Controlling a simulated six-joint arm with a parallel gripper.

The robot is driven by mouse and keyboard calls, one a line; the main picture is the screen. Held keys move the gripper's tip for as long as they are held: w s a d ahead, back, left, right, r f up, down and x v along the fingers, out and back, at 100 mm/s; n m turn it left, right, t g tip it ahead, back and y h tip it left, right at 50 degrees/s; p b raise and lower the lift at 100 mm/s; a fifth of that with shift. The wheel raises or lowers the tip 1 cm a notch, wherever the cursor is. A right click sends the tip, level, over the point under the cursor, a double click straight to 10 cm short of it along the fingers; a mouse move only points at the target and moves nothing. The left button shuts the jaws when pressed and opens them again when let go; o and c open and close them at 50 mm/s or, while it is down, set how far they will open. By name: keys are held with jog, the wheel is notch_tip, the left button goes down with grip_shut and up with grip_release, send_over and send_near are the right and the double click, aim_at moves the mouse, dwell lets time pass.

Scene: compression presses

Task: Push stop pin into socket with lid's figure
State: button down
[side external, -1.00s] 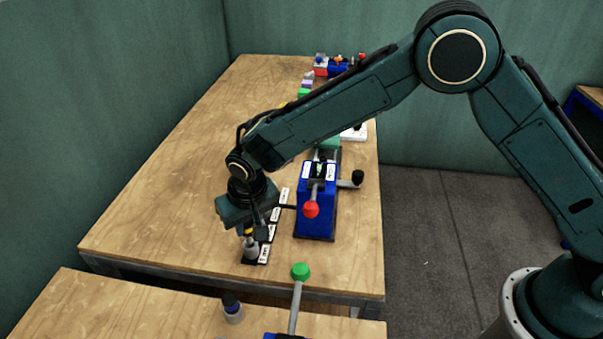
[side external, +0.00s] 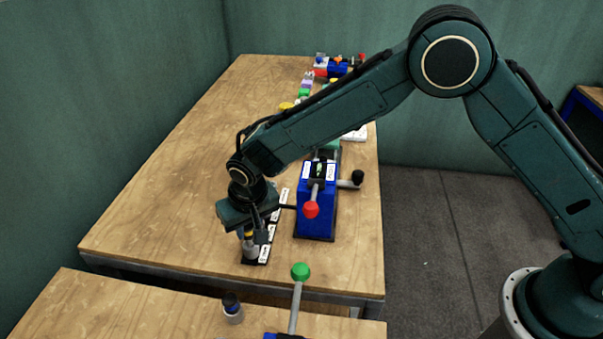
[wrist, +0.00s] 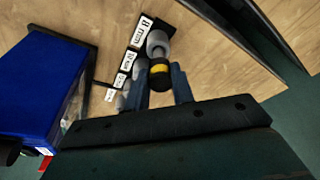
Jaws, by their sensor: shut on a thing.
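A stop pin with a grey end and a yellow band (wrist: 160,68) sits between the fingers of my gripper (wrist: 163,85), which is shut on it. The pin also shows in the side view (side external: 251,248), at the near end of the black pin rack (side external: 258,261). Its grey end is by the rack's nearest label, which seems to read 8 mm; whether it is seated there is unclear. Other grey pins (wrist: 125,99) are partly hidden behind the fingers. The blue press (side external: 317,212) with a red-knobbed lever stands right of the rack. The lid's figure is unreadable.
A green-knobbed lever (side external: 300,272) and a dark-topped grey cylinder (side external: 232,308) are on the nearer table. Coloured parts line the far table's right side. The table's left half is clear.

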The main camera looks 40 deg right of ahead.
aim_at(250, 231)
jog(key=shift+s+x, duration=0.2)
jog(key=shift+x, duration=0.55)
jog(key=shift+s+x, duration=0.15)
jog(key=shift+x, duration=0.6)
jog(key=c, duration=1.1)
grip_release()
jog(key=shift+f, duration=0.1)
jog(key=v, duration=1.4)
jog(key=shift+f, duration=0.1)
